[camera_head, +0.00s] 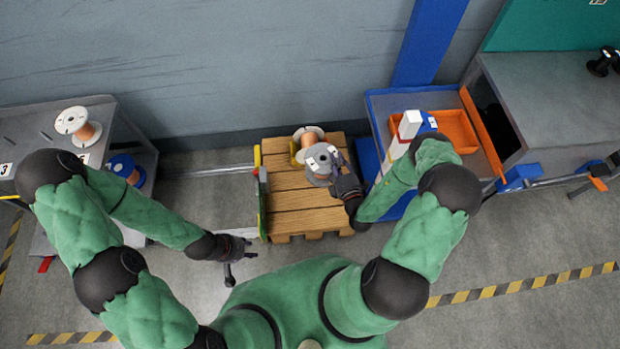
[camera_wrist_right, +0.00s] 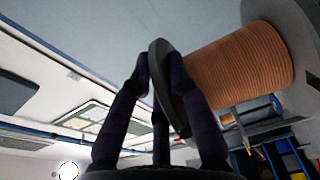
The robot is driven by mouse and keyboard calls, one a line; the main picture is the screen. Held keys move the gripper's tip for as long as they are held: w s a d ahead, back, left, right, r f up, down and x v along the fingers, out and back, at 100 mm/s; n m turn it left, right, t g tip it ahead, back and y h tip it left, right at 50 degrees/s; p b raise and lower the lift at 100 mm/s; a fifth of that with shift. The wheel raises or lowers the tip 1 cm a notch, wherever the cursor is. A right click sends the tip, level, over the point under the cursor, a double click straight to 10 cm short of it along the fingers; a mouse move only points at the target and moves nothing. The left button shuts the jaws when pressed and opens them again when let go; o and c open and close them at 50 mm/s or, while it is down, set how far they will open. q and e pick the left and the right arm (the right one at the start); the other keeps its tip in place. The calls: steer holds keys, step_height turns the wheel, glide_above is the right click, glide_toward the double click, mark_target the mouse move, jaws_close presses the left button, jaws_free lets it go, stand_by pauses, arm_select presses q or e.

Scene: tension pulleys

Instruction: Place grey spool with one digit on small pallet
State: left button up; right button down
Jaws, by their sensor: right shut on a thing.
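A grey spool (camera_head: 320,160) with small white labels on its flange is over the far part of the wooden small pallet (camera_head: 296,200). The digits on the labels are too small to read. My right gripper (camera_head: 338,178) is shut on the spool's flange, and the right wrist view shows the fingers around this dark flange (camera_wrist_right: 168,88). Copper-coloured winding (camera_wrist_right: 240,65) shows beside it there. Whether the spool touches the boards cannot be told. My left gripper (camera_head: 238,262) is open and empty, low and left of the pallet.
A grey table at left holds a white-flanged copper spool (camera_head: 72,121); a blue spool (camera_head: 125,168) is on its lower level. A blue cart (camera_head: 385,105) with an orange bin (camera_head: 450,125) stands right of the pallet. The pallet's near boards are clear.

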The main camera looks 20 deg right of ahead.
steer(key=s+d+f+h, duration=0.1)
steer(key=s+d+f, duration=0.1)
steer(key=s+f, duration=0.6)
steer(key=s+d+f, duration=0.2)
steer(key=s+f, duration=0.2)
steer(key=f, duration=0.8)
steer(key=w+f+b, duration=0.7)
steer(key=w+f, duration=0.6)
steer(key=shift+w+d+m+b, duration=0.2)
steer(key=shift+d+m+b, duration=0.05)
steer(key=shift+m+b, duration=0.15)
